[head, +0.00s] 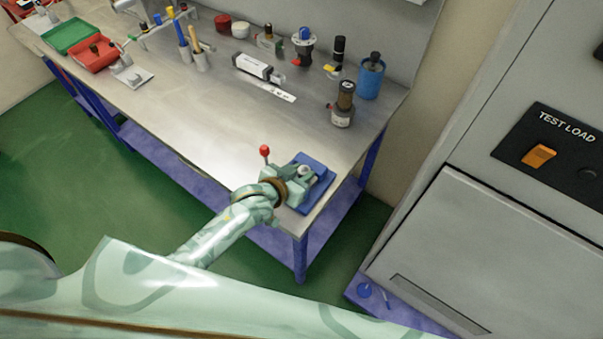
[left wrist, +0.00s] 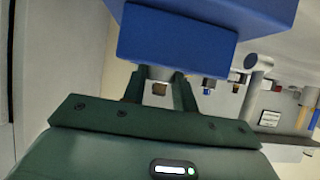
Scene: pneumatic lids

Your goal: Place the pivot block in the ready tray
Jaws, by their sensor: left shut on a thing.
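My left gripper (head: 298,182) reaches to the blue fixture (head: 322,172) at the near right corner of the bench. In the left wrist view, its fingers (left wrist: 158,84) are closed in on a small light grey piece (left wrist: 155,72) right by the blue body (left wrist: 176,36). Most of this piece is hidden, and I cannot tell for sure that it is the pivot block. A green tray (head: 66,36) and a red tray (head: 92,55) sit at the bench's far left; no label is legible on either. Dark small things lie in the red tray. My right gripper is not in view.
A red-knobbed lever (head: 265,151) stands beside my left gripper. A brown jar (head: 344,98) and a blue cup (head: 370,78) stand behind it. A white and black device (head: 258,67) and tool holders (head: 201,61) line the back. The bench's middle front (head: 200,105) is clear. A grey cabinet (head: 480,240) stands right.

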